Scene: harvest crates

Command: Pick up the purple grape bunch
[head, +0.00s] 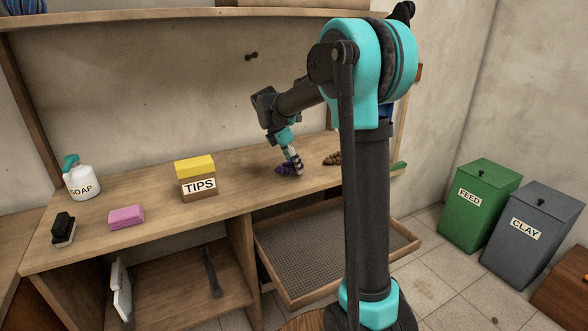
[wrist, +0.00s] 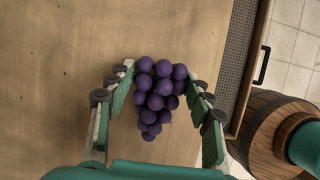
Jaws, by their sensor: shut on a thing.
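The purple grape bunch (wrist: 160,95) lies between the two green-padded fingers of my gripper (wrist: 161,80) in the wrist view. The fingers are shut on its sides, and its narrow end points toward the palm. In the head view, the bunch (head: 285,169) is small and dark purple at the bench top, partly covered by my gripper (head: 295,163). I cannot tell whether it still touches the wood.
A brown lumpy item (head: 332,158) lies just right of the grapes. The TIPS box (head: 199,187), pink sponge (head: 126,217), brush (head: 63,229) and SOAP bottle (head: 82,182) stand left. A mesh tray (head: 292,302) juts out below the bench. A barrel (wrist: 262,126) stands beside it.

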